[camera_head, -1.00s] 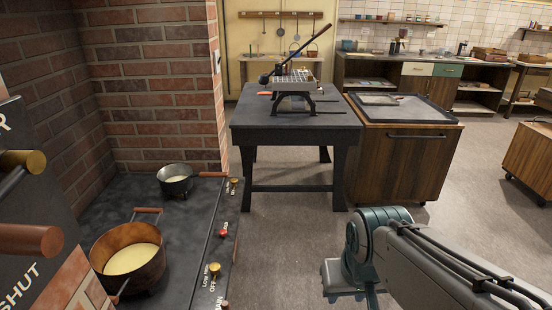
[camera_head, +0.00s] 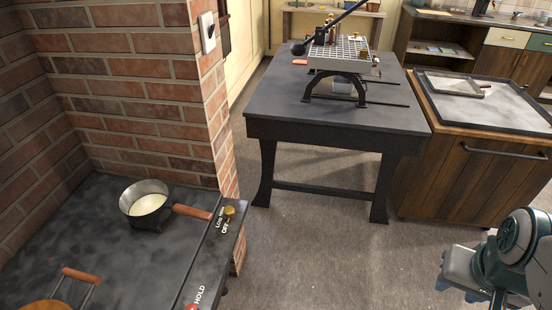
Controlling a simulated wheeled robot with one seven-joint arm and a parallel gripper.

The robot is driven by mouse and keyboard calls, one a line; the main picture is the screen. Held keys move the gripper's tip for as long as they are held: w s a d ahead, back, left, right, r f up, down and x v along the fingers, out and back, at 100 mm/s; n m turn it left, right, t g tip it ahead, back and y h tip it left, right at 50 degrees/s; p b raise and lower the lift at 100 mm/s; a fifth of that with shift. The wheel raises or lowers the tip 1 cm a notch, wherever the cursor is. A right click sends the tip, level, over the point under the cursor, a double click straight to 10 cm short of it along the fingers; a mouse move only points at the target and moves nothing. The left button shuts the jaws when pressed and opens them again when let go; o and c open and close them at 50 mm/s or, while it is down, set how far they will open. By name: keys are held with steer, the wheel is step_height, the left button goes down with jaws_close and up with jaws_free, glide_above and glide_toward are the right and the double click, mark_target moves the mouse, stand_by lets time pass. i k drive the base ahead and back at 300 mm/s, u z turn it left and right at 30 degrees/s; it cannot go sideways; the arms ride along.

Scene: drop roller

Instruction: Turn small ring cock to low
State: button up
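The small ring cock is a brass knob (camera_head: 229,213) on the front strip of the dark stove top, beside the wooden handle of the small saucepan. Lettering by it seems to read LOW, MIN and OFF; which mark it points to is too small to tell. The small saucepan (camera_head: 146,204) holds a pale liquid. The end of my arm with my gripper (camera_head: 463,275) is at the lower right, well apart from the cock, over the floor. Its fingers are not clear enough to show whether they are open or shut.
A brick wall (camera_head: 140,110) rises behind and beside the stove. A red knob (camera_head: 191,307) marked HOLD and part of a larger copper pan (camera_head: 45,305) show at the bottom. A dark table (camera_head: 270,115) and wooden cabinet (camera_head: 470,180) stand beyond; floor between is clear.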

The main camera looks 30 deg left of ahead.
mark_target(229, 212)
steer(key=u, duration=0.45)
steer(key=i, duration=1.15)
steer(key=u, duration=1.5)
steer(key=i, duration=0.6)
steer(key=u, duration=0.45)
